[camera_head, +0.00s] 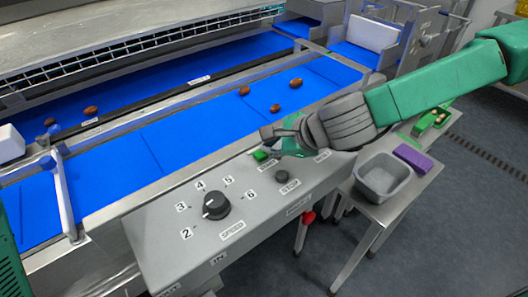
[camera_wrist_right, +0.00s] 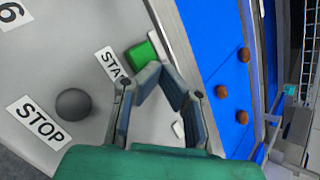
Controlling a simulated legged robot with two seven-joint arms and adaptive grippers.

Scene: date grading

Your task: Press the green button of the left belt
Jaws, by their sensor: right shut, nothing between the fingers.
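The green button (camera_head: 260,155) sits on the grey control panel (camera_head: 165,215) beside the near blue belt. It also shows in the right wrist view (camera_wrist_right: 141,53), next to a START label (camera_wrist_right: 111,65). My right gripper (camera_head: 268,135) reaches in from the right and is shut with nothing in it. In the wrist view its fingertips (camera_wrist_right: 163,72) are just beside the button's lower right edge. I cannot tell whether they touch it. My left gripper is not in view.
A dark stop button (camera_head: 282,176) and a black speed knob (camera_head: 215,206) are on the same panel. Several brown dates (camera_head: 275,108) lie on the blue belts (camera_head: 200,130). A grey bin (camera_head: 383,178) and purple block (camera_head: 413,158) stand on a side table at right.

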